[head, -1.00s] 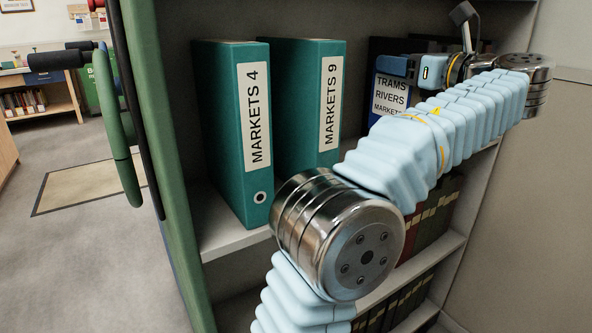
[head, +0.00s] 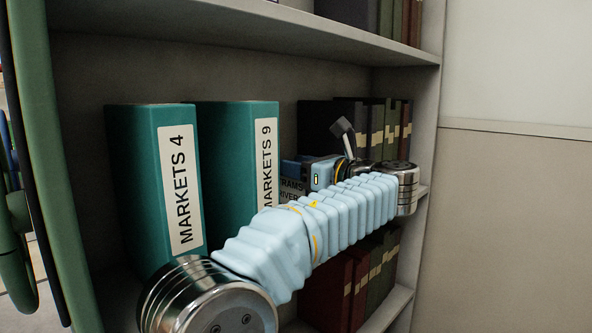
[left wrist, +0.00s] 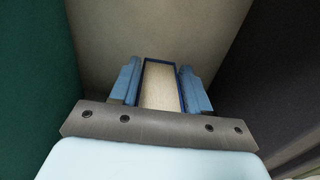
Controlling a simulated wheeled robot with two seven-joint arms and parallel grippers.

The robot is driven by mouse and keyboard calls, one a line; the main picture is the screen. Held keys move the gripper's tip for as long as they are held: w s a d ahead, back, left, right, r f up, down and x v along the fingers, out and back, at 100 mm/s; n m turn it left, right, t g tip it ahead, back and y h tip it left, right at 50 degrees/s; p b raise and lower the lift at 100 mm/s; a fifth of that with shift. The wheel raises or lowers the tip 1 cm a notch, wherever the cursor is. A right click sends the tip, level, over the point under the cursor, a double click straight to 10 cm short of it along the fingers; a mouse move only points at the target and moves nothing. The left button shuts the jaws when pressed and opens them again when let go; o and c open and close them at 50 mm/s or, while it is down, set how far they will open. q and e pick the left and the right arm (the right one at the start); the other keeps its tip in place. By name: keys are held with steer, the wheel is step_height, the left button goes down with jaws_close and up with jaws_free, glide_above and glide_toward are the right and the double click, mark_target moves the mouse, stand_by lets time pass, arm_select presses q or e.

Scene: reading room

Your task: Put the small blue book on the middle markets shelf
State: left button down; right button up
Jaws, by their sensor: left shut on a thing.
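The small blue book (head: 291,192) is in the bay with the teal binders, just right of the MARKETS 9 binder (head: 238,160). The MARKETS 4 binder (head: 157,185) stands further left. My right gripper is not in view.
Dark books (head: 375,128) stand behind and right of my gripper. A shelf board (head: 260,30) runs above, and the bookcase side (head: 424,120) is at right. Lower books (head: 335,285) show below. In the left wrist view, a green surface is left and a dark one right.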

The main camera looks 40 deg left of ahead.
arm_select(q)
steer(key=c, duration=0.5)
jaws_free()
steer(key=shift+d, duration=0.2)
steer(key=d, duration=0.7)
steer(key=s+d, duration=0.1)
steer(key=d, duration=0.3)
steer(key=shift+d, duration=0.35)
